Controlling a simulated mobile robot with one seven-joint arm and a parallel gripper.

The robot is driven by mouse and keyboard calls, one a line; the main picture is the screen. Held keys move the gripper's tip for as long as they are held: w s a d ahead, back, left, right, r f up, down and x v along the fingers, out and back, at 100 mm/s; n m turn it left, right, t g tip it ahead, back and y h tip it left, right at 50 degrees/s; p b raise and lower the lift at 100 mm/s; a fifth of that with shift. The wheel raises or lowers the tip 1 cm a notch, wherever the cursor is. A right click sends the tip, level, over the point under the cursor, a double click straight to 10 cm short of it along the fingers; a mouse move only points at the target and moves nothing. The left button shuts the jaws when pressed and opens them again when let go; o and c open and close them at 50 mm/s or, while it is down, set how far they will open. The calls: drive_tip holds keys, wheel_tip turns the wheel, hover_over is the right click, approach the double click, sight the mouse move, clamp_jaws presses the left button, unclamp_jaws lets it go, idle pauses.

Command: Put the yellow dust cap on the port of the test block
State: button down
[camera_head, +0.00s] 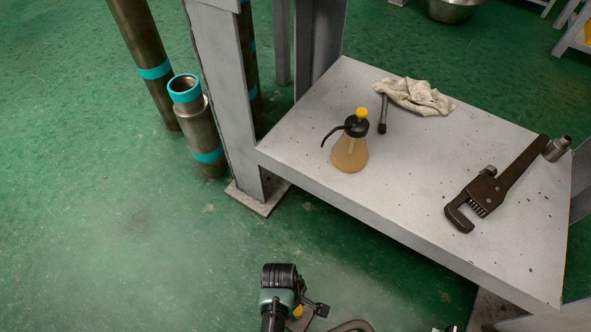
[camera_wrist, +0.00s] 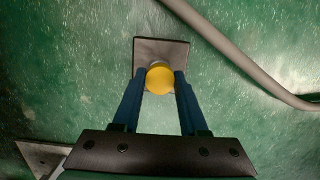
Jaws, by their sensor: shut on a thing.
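The round yellow dust cap (camera_wrist: 160,80) is between the two blue fingers of my gripper (camera_wrist: 160,76) in the wrist view. The fingers are shut on its sides. A grey square plate or block (camera_wrist: 175,49), likely the test block, lies behind the cap. A short grey round part shows just past the cap's upper edge; its port is otherwise hidden. I cannot tell whether the cap touches the port. In the head view, the yellow cap (camera_head: 298,311) shows partly beside my wrist at the bottom edge, with a bit of grey surface under it.
A grey bench (camera_head: 400,190) holds an oil can (camera_head: 350,152), a rag (camera_head: 415,96) and a pipe wrench (camera_head: 490,185). Pipes with teal bands (camera_head: 198,125) stand at left. A grey bar (camera_wrist: 240,53) crosses the wrist view's upper right. Green floor at left is clear.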

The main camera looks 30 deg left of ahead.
drive_tip(key=shift+f+b, duration=0.6)
drive_tip(key=shift+f, duration=0.3)
drive_tip(key=shift+c, duration=1.8)
unclamp_jaws()
wheel_tip(320, 180, up, 13)
drive_tip(key=a+p, duration=0.2)
drive_tip(key=p, duration=0.7)
drive_tip(key=shift+p, duration=0.35)
drive_tip(key=shift+w, duration=0.1)
